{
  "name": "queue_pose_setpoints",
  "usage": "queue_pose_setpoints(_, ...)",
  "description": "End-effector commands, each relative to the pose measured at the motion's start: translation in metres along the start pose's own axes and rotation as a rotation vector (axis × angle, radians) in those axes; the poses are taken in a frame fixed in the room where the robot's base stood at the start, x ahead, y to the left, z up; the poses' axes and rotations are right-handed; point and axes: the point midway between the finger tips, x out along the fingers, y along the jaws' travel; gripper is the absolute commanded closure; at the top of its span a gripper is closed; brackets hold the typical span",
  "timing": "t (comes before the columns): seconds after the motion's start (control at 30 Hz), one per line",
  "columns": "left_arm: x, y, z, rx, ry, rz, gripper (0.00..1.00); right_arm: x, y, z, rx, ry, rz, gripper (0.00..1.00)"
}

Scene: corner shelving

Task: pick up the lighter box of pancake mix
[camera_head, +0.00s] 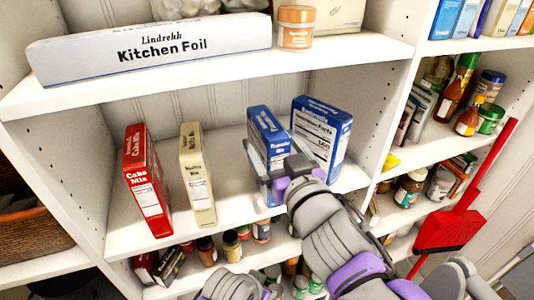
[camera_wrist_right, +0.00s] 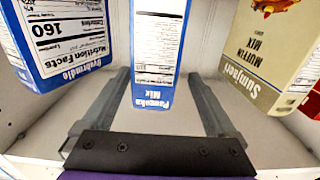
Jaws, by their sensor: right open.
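A slim blue and white box labelled Pancake Mix (camera_head: 268,134) stands upright on the middle shelf. In the right wrist view it (camera_wrist_right: 158,52) appears upside down, between my fingers. A larger blue box with a nutrition panel (camera_head: 322,130) stands just right of it; it is at the left of the right wrist view (camera_wrist_right: 62,40). I cannot tell their weights. My right gripper (camera_head: 271,150) is open in front of the slim box, with its fingers (camera_wrist_right: 160,80) to either side. I cannot tell whether they touch it. My left gripper is not in view.
A cream muffin mix box (camera_head: 197,174) and a red cake mix box (camera_head: 147,180) stand left on the same shelf (camera_head: 232,218). Kitchen foil (camera_head: 150,48) and an orange-lidded jar (camera_head: 296,27) sit above. Jars fill the lower shelf. A red dustpan (camera_head: 450,230) hangs right.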

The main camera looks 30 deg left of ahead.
Motion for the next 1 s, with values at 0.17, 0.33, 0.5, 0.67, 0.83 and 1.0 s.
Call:
queue_pose_setpoints(0.17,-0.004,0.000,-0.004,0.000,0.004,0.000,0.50,0.025,0.007,-0.003,-0.003,0.000,0.002,0.07)
queue_pose_setpoints(0.33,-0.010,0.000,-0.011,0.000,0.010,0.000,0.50,0.045,0.008,-0.004,-0.001,0.001,0.001,0.07)
queue_pose_setpoints(0.5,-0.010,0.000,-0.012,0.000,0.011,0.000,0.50,0.049,0.008,-0.002,-0.001,0.000,0.001,0.07)
queue_pose_setpoints(0.67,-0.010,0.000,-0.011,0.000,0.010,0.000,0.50,0.049,0.008,-0.002,-0.001,0.000,0.001,0.11)
queue_pose_setpoints(0.83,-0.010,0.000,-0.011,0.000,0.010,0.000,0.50,0.049,0.008,-0.002,-0.001,0.000,0.001,0.42)
queue_pose_setpoints(1.0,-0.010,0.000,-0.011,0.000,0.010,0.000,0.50,0.049,0.008,-0.002,-0.001,0.000,0.002,0.72)
